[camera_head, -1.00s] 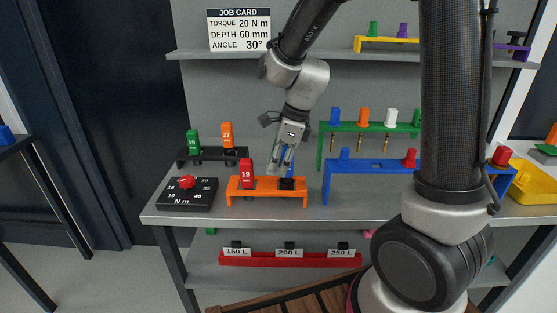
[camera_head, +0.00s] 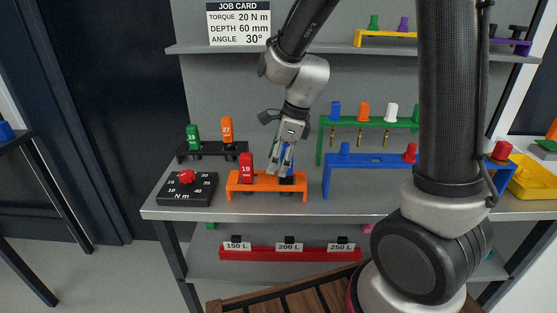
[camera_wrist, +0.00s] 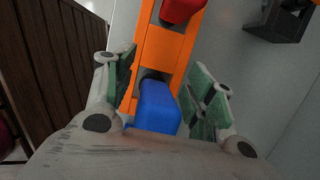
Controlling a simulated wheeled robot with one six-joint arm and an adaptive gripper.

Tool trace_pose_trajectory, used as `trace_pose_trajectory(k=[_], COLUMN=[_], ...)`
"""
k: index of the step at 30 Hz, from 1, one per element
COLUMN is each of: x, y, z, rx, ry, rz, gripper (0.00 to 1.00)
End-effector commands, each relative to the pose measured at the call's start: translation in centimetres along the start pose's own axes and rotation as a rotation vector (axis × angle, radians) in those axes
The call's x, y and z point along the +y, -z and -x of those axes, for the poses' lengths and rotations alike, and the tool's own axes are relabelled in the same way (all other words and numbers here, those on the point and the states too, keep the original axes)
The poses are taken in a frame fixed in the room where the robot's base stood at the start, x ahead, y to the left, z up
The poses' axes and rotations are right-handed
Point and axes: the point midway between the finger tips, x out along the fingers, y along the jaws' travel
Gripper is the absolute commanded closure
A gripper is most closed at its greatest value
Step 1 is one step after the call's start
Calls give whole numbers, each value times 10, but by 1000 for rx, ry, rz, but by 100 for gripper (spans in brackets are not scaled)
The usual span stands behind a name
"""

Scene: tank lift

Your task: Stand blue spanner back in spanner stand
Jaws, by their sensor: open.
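A blue spanner (camera_wrist: 158,106) stands between the fingers of my gripper (camera_wrist: 160,95) in the wrist view. The fingers are open, one on each side of it with gaps. In the head view my gripper (camera_head: 283,160) is over the right part of the orange stand (camera_head: 240,190), and a bit of blue shows behind its fingers. The blue spanner is over or in the stand's right position; its lower end is hidden. A red spanner marked 19 (camera_head: 246,168) stands upright in the left part of that stand.
A black stand (camera_head: 212,154) with green and orange spanners is behind left. A torque dial box (camera_head: 187,190) is left on the bench. Blue (camera_head: 370,162) and green (camera_head: 385,122) racks are to the right. A shelf (camera_head: 310,52) runs above.

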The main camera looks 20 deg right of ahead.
Motion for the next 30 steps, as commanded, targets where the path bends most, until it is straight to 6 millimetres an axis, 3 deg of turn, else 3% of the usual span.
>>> trace_pose_trajectory(k=[5, 24, 30], x=[-1, -2, -2], y=[-3, -22, -25], z=[10, 77, 87], rx=[-2, -2, 0], ry=[3, 1, 0], rz=[3, 1, 1], gripper=[45, 45, 45])
